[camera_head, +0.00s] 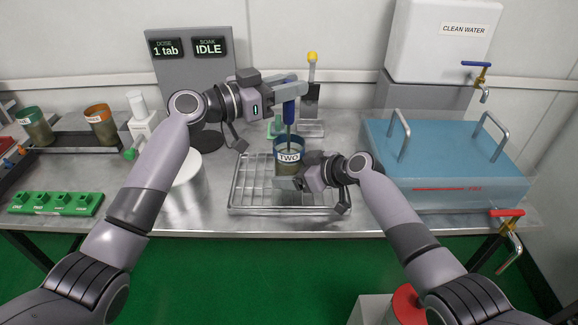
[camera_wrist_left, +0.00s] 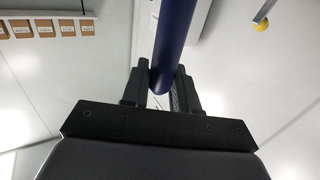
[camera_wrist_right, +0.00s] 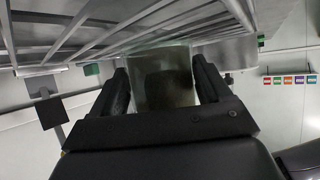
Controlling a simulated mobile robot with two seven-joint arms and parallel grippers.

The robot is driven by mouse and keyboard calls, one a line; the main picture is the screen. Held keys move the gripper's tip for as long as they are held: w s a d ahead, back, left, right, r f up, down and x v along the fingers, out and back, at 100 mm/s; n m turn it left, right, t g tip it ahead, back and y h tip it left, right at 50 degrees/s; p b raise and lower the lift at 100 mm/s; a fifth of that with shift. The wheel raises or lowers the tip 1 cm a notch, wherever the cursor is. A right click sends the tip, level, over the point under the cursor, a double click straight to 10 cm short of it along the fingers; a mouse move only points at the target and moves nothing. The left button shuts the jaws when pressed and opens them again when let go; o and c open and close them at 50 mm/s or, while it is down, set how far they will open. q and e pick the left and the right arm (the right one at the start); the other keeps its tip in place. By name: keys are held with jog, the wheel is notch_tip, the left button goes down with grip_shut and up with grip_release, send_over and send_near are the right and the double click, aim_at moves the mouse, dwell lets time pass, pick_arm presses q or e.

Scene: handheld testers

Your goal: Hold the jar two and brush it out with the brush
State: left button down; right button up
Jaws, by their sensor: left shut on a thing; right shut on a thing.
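Jar two (camera_head: 289,157), a see-through jar with a blue rim and a "TWO" label, is upright over the wire rack. My right gripper (camera_head: 290,181) is shut on its lower part; the jar (camera_wrist_right: 163,80) shows dark and murky between the fingers in the right wrist view. My left gripper (camera_head: 290,90) is above the jar, shut on the blue handle of the brush (camera_head: 289,108). The handle (camera_wrist_left: 174,40) also shows between the fingers in the left wrist view. The brush points down with its lower end at the jar's mouth; its bristles are hidden.
The wire rack (camera_head: 245,190) lies under the jar. A blue lidded bath (camera_head: 450,150) stands at right, below a clean water tank (camera_head: 440,40) with a tap. Two jars with green (camera_head: 35,125) and orange (camera_head: 100,122) rims stand at left. A white cylinder (camera_head: 188,185) is left of the rack.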

pick_arm(q)
jog(key=shift+r, duration=2.5)
jog(key=shift+f, duration=2.5)
jog(key=shift+r, duration=2.5)
jog(key=shift+f, duration=0.1)
jog(key=shift+f, duration=2.4)
